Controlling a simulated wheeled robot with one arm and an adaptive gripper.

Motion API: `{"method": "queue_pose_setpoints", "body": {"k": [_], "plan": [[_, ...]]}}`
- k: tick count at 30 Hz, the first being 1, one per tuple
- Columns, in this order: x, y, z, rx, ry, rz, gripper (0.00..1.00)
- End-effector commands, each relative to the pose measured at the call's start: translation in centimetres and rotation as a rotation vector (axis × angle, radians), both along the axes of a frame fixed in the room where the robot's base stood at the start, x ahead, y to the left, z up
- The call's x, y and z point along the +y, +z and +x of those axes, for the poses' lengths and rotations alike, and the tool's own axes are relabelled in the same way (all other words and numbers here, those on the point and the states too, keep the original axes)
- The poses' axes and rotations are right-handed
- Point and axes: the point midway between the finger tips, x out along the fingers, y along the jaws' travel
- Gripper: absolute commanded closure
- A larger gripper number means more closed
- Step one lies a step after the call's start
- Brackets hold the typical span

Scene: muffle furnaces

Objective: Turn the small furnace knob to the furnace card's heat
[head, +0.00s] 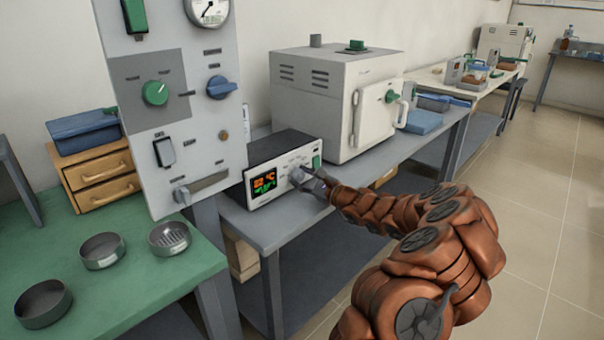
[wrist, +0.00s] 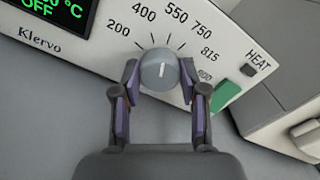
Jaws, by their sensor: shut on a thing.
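The small furnace knob (wrist: 160,72) is a grey round dial on a white control panel (wrist: 215,50), with a pale pointer line near upright in the wrist view. Printed numbers around it include 200, 400, 550, 750 and 815; the line points roughly between 400 and 550. My gripper (wrist: 159,80) is shut on the knob, one finger on each side. In the head view my gripper (head: 308,180) is at the front of the control box (head: 285,160). I cannot make out a furnace card.
A green button (wrist: 224,96) is close to the right finger. A white furnace (head: 335,95) with a shut door stands right of the control box on the grey bench (head: 262,228). A tall grey panel (head: 180,55) with knobs stands to the left.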

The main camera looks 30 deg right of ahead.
Motion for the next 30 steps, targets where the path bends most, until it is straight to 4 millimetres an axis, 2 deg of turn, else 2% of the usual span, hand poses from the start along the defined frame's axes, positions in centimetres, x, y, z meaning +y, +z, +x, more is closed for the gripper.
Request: {"method": "queue_pose_setpoints", "body": {"k": [9,25,26,30], "plan": [[0.08,-0.12,0.00,0.029,0.001,0.101,0.92],[0.07,-0.26,-0.02,0.033,0.002,0.123,0.92],[0.07,-0.26,-0.02,0.033,0.002,0.123,0.55],[0.06,-0.18,0.00,0.032,0.001,0.123,0.41]]}}
